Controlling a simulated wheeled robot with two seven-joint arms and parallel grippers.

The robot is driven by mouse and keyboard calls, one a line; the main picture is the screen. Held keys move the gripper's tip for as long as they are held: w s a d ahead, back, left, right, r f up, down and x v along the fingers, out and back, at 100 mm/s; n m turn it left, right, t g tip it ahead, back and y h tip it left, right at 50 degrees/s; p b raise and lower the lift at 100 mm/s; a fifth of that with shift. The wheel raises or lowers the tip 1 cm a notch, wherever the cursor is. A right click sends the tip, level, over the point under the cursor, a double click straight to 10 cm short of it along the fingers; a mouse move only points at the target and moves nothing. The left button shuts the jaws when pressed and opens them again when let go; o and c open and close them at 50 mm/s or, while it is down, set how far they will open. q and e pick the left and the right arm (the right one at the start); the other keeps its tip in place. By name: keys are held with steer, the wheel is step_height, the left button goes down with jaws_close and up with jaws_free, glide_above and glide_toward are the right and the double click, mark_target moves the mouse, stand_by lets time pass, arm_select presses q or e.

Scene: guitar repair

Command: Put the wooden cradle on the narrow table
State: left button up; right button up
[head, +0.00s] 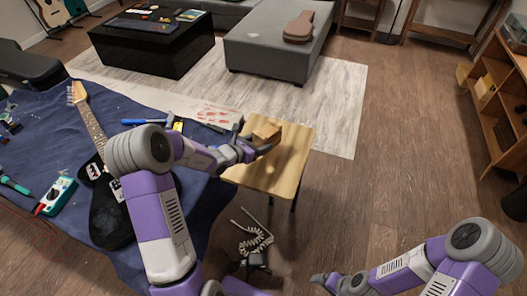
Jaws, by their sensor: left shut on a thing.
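The wooden cradle (267,131) is a small light-brown block-like piece over the far part of the narrow table (278,181). The table has a pale wooden top and dark legs. My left gripper (262,147) reaches in from the left over the table and is shut on the cradle, partly hiding it. I cannot tell whether the cradle touches the tabletop or is a little above it. My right gripper (322,280) is low at the bottom of the view, away from the table; its fingers are too small to read.
A blue-covered workbench (148,98) at the left holds a black electric guitar (105,215), a teal multimeter (58,195) and tools. A grey sofa (265,50) stands behind. The near part of the narrow table is clear.

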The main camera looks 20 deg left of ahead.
arm_select(q)
step_height(320, 180, down, 6)
steer(key=shift+b, duration=0.8)
steer(key=shift+r, duration=0.1)
steer(key=o, duration=1)
steer(key=shift+f, duration=0.2)
steer(key=shift+o, duration=0.2)
